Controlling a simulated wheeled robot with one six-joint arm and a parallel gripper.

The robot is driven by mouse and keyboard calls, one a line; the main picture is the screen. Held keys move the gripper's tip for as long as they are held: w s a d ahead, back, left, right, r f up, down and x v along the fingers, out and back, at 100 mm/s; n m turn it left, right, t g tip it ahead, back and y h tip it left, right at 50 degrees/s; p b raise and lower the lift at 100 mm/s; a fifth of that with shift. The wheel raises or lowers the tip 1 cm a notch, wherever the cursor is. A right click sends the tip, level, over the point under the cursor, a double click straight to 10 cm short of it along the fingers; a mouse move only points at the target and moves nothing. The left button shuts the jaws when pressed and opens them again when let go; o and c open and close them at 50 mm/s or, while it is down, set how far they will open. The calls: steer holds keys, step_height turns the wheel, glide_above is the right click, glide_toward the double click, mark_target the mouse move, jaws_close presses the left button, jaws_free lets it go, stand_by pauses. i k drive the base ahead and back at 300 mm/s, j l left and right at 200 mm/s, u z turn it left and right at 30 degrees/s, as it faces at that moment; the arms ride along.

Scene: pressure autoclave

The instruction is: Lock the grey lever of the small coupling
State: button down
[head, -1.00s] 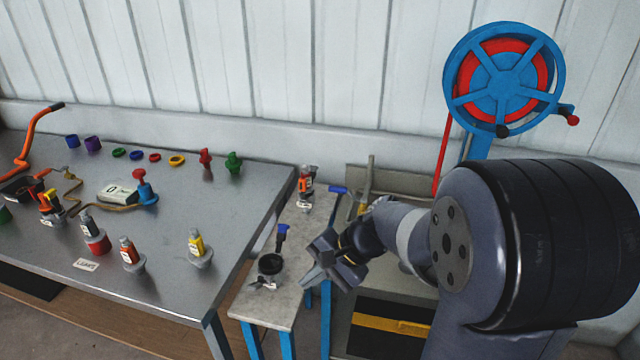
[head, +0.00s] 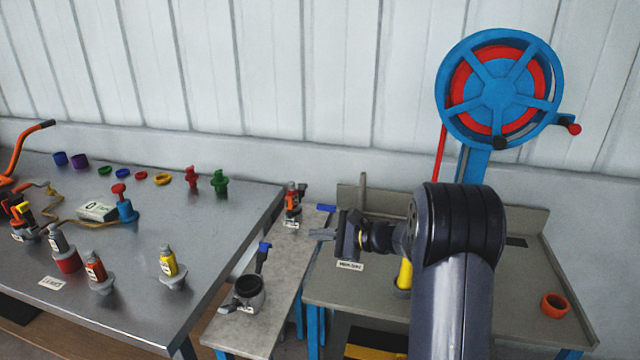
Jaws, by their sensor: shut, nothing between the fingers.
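A dark, open cup-shaped coupling (head: 249,292) stands on the narrow bench. A grey lever (head: 236,308) sticks out low at its front left. A blue lever (head: 263,257) stands up at its back. I take this for the small coupling; its size against others is hard to judge. My gripper (head: 318,234) is shut and empty, its fingers pointing left. In the picture it is above and to the right of the coupling, apart from both levers. Whether the grey lever touches the cup wall is too small to tell.
The steel table (head: 130,255) on the left holds several bottles and coloured rings. The right bench (head: 490,300) bears an orange ring (head: 554,305) and a yellow piece (head: 404,274), partly behind my arm.

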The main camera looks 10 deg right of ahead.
mark_target(302, 187)
steer(key=i+l, duration=0.25)
steer(key=l, duration=0.15)
steer(key=i+l+z, duration=0.1)
steer(key=i+l, duration=0.15)
steer(key=l, duration=0.2)
steer(key=i+j, duration=0.3)
steer(key=j, duration=0.2)
